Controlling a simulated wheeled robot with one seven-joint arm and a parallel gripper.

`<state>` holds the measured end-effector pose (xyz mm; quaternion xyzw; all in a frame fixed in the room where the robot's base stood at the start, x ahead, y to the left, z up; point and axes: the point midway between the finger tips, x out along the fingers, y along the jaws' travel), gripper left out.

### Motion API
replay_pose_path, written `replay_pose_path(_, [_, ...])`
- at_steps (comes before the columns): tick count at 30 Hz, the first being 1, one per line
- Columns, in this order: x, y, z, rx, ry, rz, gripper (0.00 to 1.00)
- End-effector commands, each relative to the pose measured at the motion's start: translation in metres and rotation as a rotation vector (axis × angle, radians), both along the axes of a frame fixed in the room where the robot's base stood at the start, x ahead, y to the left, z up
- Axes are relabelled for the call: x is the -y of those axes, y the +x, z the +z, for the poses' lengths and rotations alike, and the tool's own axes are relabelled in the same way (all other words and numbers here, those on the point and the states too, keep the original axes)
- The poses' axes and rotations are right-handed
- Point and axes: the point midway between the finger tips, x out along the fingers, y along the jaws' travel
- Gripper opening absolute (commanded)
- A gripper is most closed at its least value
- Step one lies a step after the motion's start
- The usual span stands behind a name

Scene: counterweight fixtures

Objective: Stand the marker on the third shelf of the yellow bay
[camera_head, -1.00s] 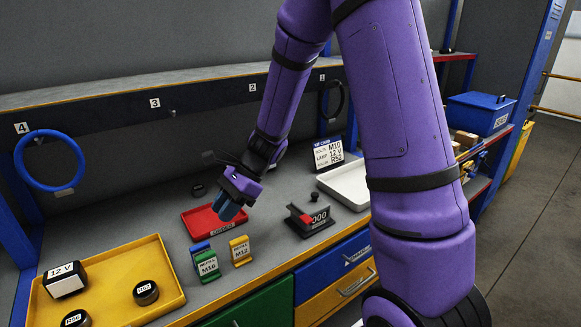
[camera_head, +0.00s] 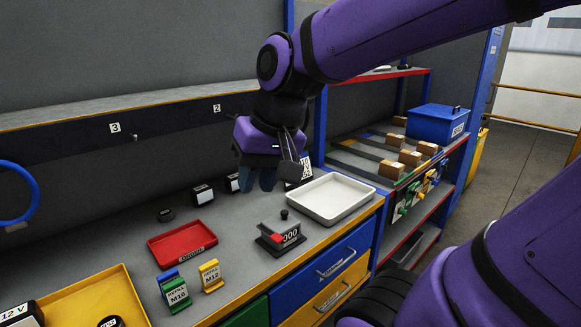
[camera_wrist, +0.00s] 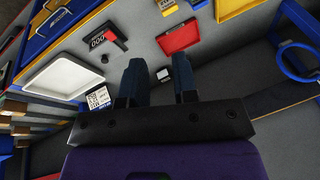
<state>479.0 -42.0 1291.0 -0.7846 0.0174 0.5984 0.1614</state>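I cannot tell for sure which thing is the marker. Small upright label stands are on the grey bench: a green one reading M10 (camera_head: 177,294) with a blue one (camera_head: 167,276) behind it, and a yellow one reading M12 (camera_head: 211,275). My gripper (camera_head: 257,180) hangs above the back of the bench, its blue fingers pointing down. In the wrist view my gripper (camera_wrist: 158,75) has its fingers apart with nothing held between them. A red-edged shelf unit (camera_head: 400,185) stands to the right, with coloured strips and small boxes; its yellow bay is not clearly distinguishable.
On the bench are a red tray (camera_head: 183,243), a white tray (camera_head: 330,198), a yellow tray (camera_head: 95,300), a scale-like device (camera_head: 280,239) and small black-and-white blocks (camera_head: 202,194). A blue bin (camera_head: 437,120) sits on the shelf unit. Floor at the right is open.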

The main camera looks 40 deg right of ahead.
Motion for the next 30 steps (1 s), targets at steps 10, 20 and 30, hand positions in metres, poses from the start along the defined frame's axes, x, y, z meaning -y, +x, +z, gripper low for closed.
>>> replay_pose_path(10, [0.025, -0.047, 0.024, 0.181, -0.236, 0.187, 0.27])
replay_pose_path(20, [0.027, -0.05, 0.026, 0.193, -0.257, 0.201, 0.27])
replay_pose_path(30, [0.027, -0.05, 0.026, 0.192, -0.256, 0.201, 0.27])
